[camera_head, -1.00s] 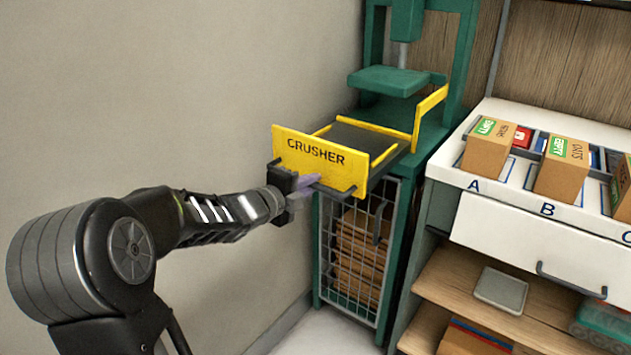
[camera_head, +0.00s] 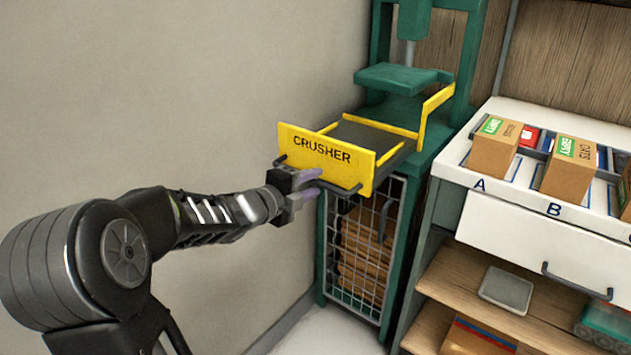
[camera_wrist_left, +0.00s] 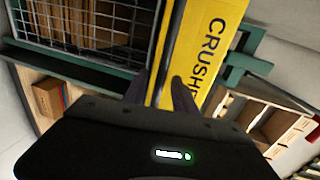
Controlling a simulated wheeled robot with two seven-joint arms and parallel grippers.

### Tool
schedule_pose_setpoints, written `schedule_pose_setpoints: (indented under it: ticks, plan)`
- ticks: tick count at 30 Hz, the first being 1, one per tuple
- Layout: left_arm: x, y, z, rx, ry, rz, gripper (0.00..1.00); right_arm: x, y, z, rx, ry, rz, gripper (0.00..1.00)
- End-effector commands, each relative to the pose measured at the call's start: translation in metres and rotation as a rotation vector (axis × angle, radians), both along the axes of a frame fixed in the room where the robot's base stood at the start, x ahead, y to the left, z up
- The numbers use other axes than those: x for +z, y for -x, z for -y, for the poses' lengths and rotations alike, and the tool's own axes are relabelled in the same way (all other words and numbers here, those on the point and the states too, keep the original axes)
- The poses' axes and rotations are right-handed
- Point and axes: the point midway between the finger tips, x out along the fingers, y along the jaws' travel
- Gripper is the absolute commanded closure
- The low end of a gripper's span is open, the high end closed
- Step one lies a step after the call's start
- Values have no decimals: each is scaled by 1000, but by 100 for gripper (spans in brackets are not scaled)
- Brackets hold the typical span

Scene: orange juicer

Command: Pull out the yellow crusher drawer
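The yellow crusher drawer (camera_head: 325,157) stands pulled out from the green crusher frame, its front lettered CRUSHER. A dark bar handle (camera_head: 348,189) runs along the lower part of its front. My left gripper (camera_head: 306,184) is at this handle, with its two fingers visibly apart. In the left wrist view, the drawer front (camera_wrist_left: 205,45) lies ahead, and the open fingers (camera_wrist_left: 160,88) are on either side of a thin dark bar. I cannot tell whether they touch it. My right gripper is not in view.
A green press plate (camera_head: 402,78) is above and behind the drawer. A wire-fronted bin (camera_head: 338,292) holding brown cardboard is below. A white counter (camera_head: 482,174) with boxes (camera_head: 496,150) is at the right. A bare wall is on the left.

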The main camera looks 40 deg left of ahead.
Motion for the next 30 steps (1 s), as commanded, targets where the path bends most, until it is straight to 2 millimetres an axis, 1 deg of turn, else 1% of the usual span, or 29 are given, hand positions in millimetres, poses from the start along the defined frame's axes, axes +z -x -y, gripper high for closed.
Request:
schedule_pose_setpoints:
  ticks: [6, 9, 12, 30]
  plan:
    - [10, 37, 0, 3, 0, 2, 67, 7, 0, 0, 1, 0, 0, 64]
    - [11, 50, 0, 4, 0, 0, 67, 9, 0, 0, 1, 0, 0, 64]
    - [12, 57, 1, 1, 1, 0, 67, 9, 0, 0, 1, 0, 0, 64]
    - [12, 59, 1, 2, 3, -1, 67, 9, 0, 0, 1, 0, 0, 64]
